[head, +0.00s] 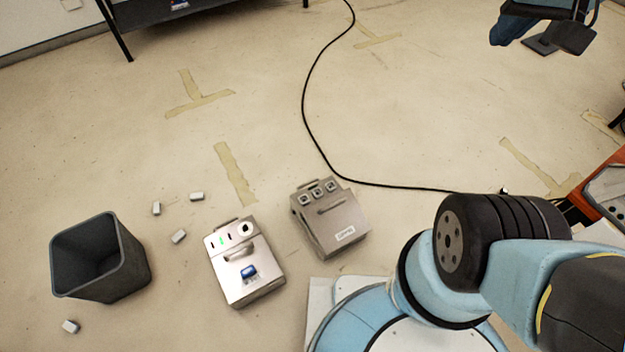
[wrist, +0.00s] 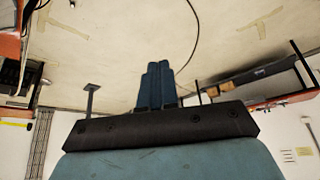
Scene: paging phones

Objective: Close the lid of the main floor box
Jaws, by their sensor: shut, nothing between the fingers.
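Two metal floor boxes stand side by side on the floor in the head view. The nearer box (head: 262,288) has a handle, a blue patch and a small green light on its face. The other box (head: 343,222), to its right, has a handle, three round-looking fittings along its far edge and a white label too small to read. I cannot tell which is the main one or how its lid stands. My gripper (wrist: 158,68) shows in the wrist view with its blue fingers together and empty. No floor box shows clearly in that view.
A dark bin (head: 118,262) stands left of the boxes, with several small white blocks (head: 179,236) around it. A black cable (head: 304,95) curves across the floor behind the boxes. An orange-edged table (head: 603,180) is at the right. The floor beyond the boxes is mostly clear.

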